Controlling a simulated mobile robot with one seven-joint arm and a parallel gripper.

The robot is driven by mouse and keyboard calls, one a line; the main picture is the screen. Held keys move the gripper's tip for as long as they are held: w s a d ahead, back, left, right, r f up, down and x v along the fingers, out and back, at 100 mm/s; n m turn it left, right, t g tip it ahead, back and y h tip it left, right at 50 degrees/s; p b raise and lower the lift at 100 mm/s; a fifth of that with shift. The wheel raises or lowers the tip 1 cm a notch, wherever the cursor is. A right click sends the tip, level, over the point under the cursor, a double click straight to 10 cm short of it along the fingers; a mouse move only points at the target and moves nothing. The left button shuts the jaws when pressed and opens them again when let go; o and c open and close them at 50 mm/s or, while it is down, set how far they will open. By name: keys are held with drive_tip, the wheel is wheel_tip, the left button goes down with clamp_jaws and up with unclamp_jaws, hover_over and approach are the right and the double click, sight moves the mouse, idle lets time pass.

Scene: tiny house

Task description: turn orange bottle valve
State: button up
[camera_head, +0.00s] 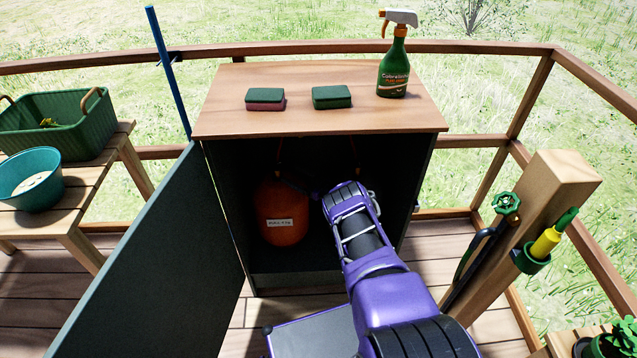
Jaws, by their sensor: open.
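The orange bottle (281,215) stands upright inside the dark cabinet, with a small white label on its front. Its top and valve are in shadow and hard to make out. My purple arm reaches into the cabinet from the front right. My gripper (308,188) is near the bottle's top right side; its fingers are dark and small here. I cannot tell whether they touch the valve.
The cabinet door (160,265) stands open at the left. The cabinet top (310,75) holds two sponges and a green spray bottle (393,72). A wooden post with a green tap wheel (506,203) stands at right, and a bench (75,190) at left.

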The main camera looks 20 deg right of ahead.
drive_tip(key=p+v, duration=0.1)
drive_tip(key=v, duration=1)
drive_tip(key=shift+s+d, duration=0.2)
drive_tip(key=shift+s, duration=0.05)
drive_tip(key=m+t+h+b, duration=0.1)
drive_tip(key=m+t+h, duration=0.2)
drive_tip(key=m+h, duration=0.8)
approach(277, 170)
drive_tip(key=w+b, duration=0.1)
drive_tip(key=w, duration=0.1)
drive_tip(key=w+n+h+b, duration=0.1)
drive_tip(key=w, duration=0.2)
drive_tip(key=w+n+h+b, duration=0.1)
drive_tip(key=w, duration=0.2)
drive_tip(key=shift+w+a+f, duration=0.15)
drive_tip(key=shift+f, duration=0.2)
drive_tip(key=shift+w+r, duration=0.15)
drive_tip(key=shift+w, duration=0.55)
